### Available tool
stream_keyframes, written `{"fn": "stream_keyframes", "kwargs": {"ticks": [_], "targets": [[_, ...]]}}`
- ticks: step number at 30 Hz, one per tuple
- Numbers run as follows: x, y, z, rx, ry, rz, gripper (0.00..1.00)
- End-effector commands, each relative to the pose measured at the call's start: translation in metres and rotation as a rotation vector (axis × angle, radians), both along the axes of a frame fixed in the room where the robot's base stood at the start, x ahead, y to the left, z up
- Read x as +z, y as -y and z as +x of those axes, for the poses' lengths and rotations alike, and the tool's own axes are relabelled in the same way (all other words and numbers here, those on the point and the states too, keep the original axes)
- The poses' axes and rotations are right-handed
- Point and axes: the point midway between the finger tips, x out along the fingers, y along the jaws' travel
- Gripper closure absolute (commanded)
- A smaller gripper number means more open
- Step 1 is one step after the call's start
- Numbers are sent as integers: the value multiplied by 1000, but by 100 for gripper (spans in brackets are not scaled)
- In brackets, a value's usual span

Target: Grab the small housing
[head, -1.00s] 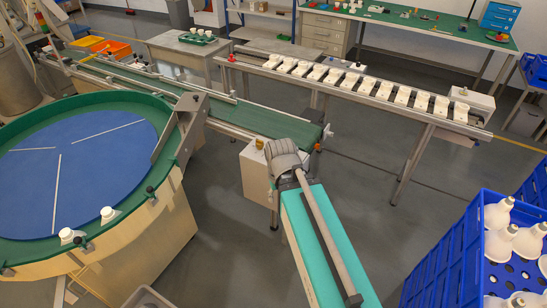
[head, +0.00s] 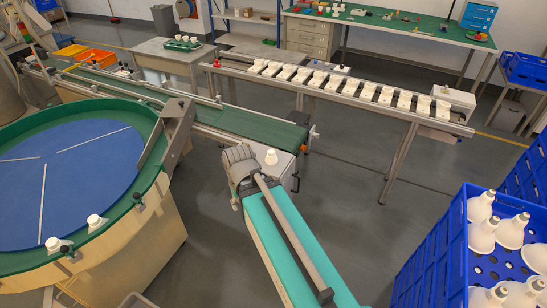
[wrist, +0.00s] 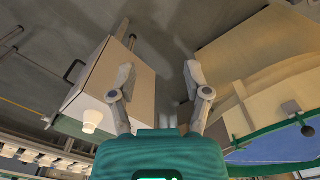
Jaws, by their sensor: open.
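A small white housing (head: 271,157) stands upright on top of a pale box-shaped cabinet (wrist: 122,82) beside the conveyor's end. It also shows in the wrist view (wrist: 90,121), left of the fingers. Two more small white housings (head: 53,244) (head: 94,221) sit on the green rim of the round turntable. My gripper (wrist: 158,75) is open and empty, with its two fingers apart over bare floor, between the cabinet and the turntable's side. In the head view my gripper is hidden behind my own arm.
The green conveyor (head: 245,121) runs behind my arm. A rack (head: 340,86) with a row of white pieces stands beyond it. A blue crate (head: 432,258) with large white bulb-shaped pieces is at right. Open floor lies between the rack and crate.

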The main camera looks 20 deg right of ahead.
Motion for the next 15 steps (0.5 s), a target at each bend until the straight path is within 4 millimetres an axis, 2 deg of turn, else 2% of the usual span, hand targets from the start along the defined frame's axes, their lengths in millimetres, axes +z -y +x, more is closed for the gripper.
{"fn": "stream_keyframes", "kwargs": {"ticks": [1,2,5,8,15], "targets": [[-1,0,1,4,0,-3,21],[-2,1,2,9,0,-6,15],[-6,4,8,38,-1,-28,15],[-13,-3,18,104,-5,-72,15],[-36,24,65,381,-53,-269,15]]}}
